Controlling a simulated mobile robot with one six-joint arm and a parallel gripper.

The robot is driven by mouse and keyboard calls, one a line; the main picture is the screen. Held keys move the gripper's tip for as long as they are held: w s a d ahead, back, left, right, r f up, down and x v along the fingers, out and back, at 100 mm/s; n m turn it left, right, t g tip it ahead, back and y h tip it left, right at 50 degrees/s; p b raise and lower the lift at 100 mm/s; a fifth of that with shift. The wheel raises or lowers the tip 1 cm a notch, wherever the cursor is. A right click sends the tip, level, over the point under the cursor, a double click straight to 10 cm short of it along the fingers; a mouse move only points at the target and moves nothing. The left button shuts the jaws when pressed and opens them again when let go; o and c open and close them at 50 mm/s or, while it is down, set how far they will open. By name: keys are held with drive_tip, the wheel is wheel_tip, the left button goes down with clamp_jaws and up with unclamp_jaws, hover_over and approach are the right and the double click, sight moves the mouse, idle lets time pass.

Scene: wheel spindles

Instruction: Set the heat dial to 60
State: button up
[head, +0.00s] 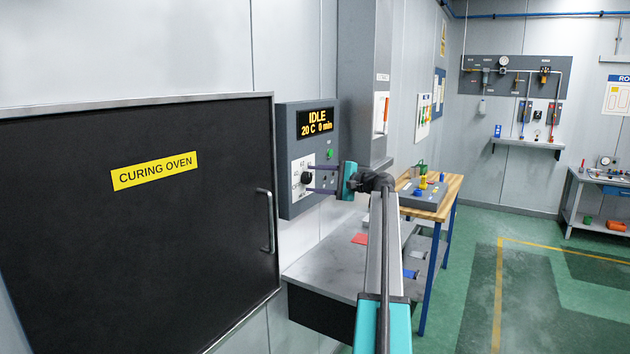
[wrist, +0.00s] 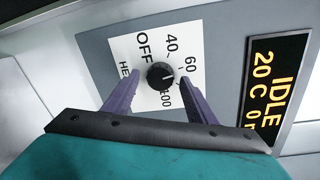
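The heat dial is a round black knob (head: 306,178) on a white label plate on the oven's grey control panel (head: 292,206). In the wrist view the knob (wrist: 159,75) has the marks OFF, 40, 60 and 100 around it. A small pale mark sits on the knob's right side there, roughly between 60 and 100; its exact setting is hard to read. My gripper (head: 311,179) reaches the panel from the right. Its two purple fingers are spread on either side of the knob, with gaps showing in the wrist view (wrist: 158,78). The display (head: 316,122) reads IDLE, 20 C, 0 min.
The black curing oven door (head: 90,240) with its vertical handle (head: 266,222) is shut, left of the panel. A grey bench (head: 320,272) lies below, and a wooden-topped table (head: 436,205) stands behind my arm.

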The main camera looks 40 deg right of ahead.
drive_tip(key=shift+s, duration=0.15)
drive_tip(key=b+v, duration=0.3)
drive_tip(key=v, duration=1)
drive_tip(key=shift+s, duration=0.25)
idle(0.6)
